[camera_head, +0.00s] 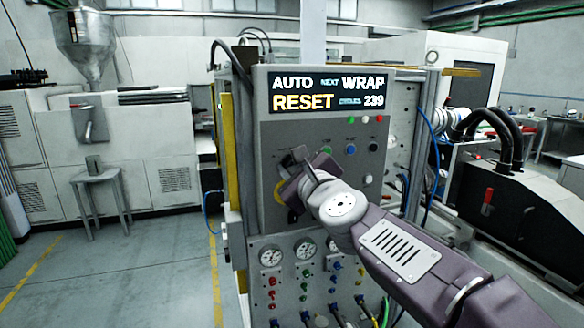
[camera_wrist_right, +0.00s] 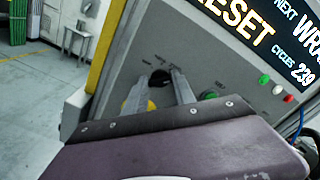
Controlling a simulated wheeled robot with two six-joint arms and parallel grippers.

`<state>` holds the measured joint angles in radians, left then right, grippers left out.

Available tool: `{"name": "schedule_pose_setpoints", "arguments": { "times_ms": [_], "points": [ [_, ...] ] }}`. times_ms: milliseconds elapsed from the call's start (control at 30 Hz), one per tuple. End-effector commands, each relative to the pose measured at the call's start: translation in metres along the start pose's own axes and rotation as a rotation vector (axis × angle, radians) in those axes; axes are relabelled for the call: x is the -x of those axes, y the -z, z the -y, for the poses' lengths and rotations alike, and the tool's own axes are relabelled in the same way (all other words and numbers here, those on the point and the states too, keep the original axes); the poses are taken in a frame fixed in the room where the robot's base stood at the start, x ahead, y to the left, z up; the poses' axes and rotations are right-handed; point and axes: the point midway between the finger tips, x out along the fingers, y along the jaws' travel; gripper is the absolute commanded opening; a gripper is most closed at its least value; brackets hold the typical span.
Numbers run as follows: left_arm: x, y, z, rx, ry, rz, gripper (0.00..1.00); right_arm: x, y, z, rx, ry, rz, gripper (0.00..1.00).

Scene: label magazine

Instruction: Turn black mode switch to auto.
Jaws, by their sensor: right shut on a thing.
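The black mode switch (camera_wrist_right: 160,77) is a dark round knob on the grey panel (camera_wrist_right: 205,62), with small labels around it too blurred to read. My right gripper (camera_wrist_right: 158,82) has one finger on each side of the knob and is shut on it. In the head view my right gripper (camera_head: 298,157) reaches the left part of the panel (camera_head: 272,140) and mostly hides the switch. The display (camera_head: 328,91) reads AUTO, NEXT, WRAP, RESET and CYCLES 239, with RESET in yellow. My left gripper is not in view.
A yellow round part (camera_head: 280,192) sits just below my right gripper, partly hidden. A green button (camera_wrist_right: 208,95) is right of the fingers. Several gauges (camera_head: 304,249) and coloured fittings fill the lower panel.

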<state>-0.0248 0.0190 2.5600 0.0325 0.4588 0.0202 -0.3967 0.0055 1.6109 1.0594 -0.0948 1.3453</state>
Motion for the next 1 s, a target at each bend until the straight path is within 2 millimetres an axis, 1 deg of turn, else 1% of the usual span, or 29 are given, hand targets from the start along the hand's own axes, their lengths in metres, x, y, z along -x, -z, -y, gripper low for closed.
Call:
{"name": "schedule_pose_setpoints", "arguments": {
  "times_ms": [200, 500, 700, 1000],
  "points": [
    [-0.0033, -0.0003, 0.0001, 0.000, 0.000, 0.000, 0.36, -0.0003, 0.0013, -0.0016, -0.163, -0.003, -0.001, 0.00],
    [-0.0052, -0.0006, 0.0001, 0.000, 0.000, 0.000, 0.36, -0.0004, 0.0014, -0.0020, -0.309, -0.003, -0.002, 0.00],
    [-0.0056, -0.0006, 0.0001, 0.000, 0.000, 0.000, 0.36, -0.0005, 0.0015, -0.0021, -0.352, -0.004, -0.003, 0.00],
    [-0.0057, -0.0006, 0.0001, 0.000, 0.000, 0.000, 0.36, -0.0005, 0.0016, -0.0022, -0.363, -0.004, -0.003, 0.00]
  ]
}}
